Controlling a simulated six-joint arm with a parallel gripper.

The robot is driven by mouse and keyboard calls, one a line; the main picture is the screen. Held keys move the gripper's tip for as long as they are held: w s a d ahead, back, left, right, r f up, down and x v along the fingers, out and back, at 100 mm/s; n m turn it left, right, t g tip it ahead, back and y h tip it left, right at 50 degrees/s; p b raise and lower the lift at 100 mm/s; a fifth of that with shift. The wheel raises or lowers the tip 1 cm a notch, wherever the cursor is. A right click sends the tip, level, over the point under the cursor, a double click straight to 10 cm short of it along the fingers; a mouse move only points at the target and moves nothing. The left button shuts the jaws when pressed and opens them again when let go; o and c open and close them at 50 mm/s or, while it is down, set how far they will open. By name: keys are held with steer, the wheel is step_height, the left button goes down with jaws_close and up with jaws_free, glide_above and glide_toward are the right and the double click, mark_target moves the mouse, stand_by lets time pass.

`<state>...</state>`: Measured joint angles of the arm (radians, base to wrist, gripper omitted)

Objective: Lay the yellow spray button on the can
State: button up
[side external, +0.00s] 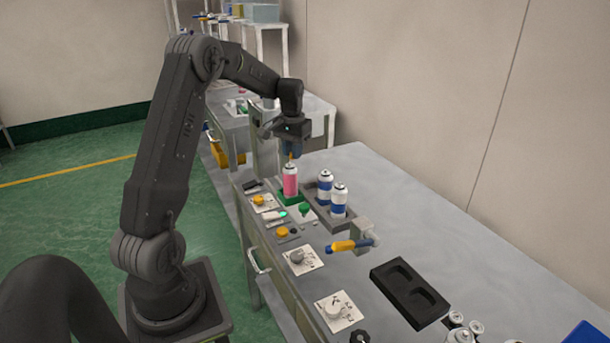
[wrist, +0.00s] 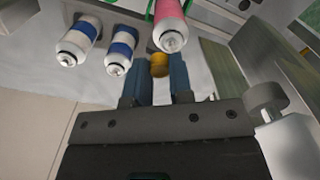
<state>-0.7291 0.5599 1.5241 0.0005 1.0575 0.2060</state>
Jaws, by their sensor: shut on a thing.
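The yellow spray button (wrist: 159,66) is held between the blue fingertips of my gripper (wrist: 160,78) in the wrist view. In the side view my gripper (side external: 289,153) points down, and a small bit of yellow shows at its tips. Just below stands a pink can (side external: 290,182) with a white top, upright in a green holder (side external: 292,199). The pink can also shows in the wrist view (wrist: 170,20), with its metal top near the button. The button looks apart from the can top, but the exact gap is hard to tell.
Two blue-and-white cans (side external: 325,187) (side external: 340,201) stand in a grey tray (side external: 318,216) just right of the pink can. Panels with knobs (side external: 304,259) line the bench's front edge.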

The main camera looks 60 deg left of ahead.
mark_target(290, 165)
steer(key=shift+s+a+r, duration=0.2)
steer(key=shift+a+r, duration=0.3)
steer(key=shift+a, duration=0.15)
steer(key=shift+f, duration=1.55)
steer(key=shift+f, duration=0.1)
stand_by(0.5)
steer(key=o, duration=0.7)
steer(key=shift+o, duration=0.2)
step_height(290, 165, up, 12)
stand_by(1.6)
